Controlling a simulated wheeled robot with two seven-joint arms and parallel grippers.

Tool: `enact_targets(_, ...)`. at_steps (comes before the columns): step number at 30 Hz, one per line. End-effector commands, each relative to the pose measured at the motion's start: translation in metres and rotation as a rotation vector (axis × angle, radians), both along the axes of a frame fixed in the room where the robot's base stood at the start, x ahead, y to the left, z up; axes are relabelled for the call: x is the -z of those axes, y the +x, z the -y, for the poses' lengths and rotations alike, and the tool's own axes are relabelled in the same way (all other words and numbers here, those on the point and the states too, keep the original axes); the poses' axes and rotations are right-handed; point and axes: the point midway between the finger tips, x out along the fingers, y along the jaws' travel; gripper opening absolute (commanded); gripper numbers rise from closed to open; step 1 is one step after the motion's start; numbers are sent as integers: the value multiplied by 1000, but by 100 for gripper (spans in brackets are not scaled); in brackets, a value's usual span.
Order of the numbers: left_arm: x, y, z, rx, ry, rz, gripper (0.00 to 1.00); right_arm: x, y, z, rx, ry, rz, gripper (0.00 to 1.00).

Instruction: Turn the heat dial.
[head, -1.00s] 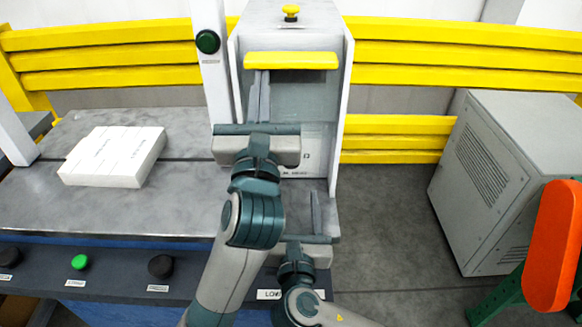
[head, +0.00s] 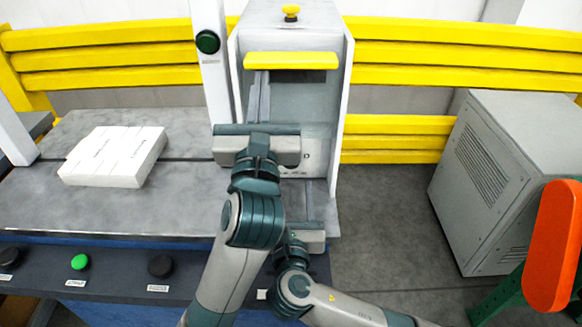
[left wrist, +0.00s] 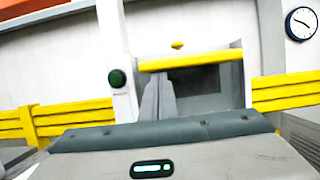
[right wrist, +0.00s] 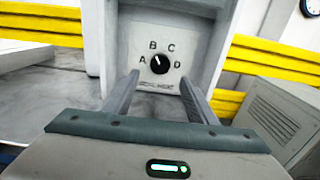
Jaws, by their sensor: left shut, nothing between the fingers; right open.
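The heat dial (right wrist: 160,64) is a black round knob on a pale plate marked A, B, C and D, in the right wrist view. Its white mark points up and left, toward B. The small label under it is unreadable. In the head view my left gripper hides the dial. My right gripper (right wrist: 160,88) is open, its fingers pointing at the plate, with the dial beyond and between them. In the head view the right gripper sits low, partly behind my left arm. My left gripper (head: 261,78) is shut and empty in front of the machine's upper part, also in the left wrist view (left wrist: 158,82).
A yellow bar (head: 290,61) crosses the machine housing (head: 345,100). A green button (head: 207,42) is on a post. White cartons (head: 112,157) lie on the table at left. A grey cabinet (head: 500,170) stands right. A console with a green button (head: 80,262) runs along the front.

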Motion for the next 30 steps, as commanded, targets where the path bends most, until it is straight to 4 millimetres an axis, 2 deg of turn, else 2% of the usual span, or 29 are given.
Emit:
enact_targets(9, -1, 0, 0, 0, 0, 2, 0, -1, 54, 0, 1, -1, 2, 52)
enact_targets(15, -1, 0, 0, 0, 0, 2, 0, -1, 76, 0, 0, 0, 0, 52)
enact_targets(21, -1, 0, 0, 0, 0, 2, 0, 0, 85, 0, 0, 0, 0, 52)
enact_targets(28, -1, 0, 0, 0, 0, 2, 0, 0, 85, 0, 0, 0, 0, 52)
enact_targets(29, -1, 0, 0, 0, 0, 2, 0, 0, 85, 0, 0, 0, 0, 50)
enact_targets(30, -1, 0, 0, 0, 0, 2, 0, 0, 85, 0, 0, 0, 0, 40)
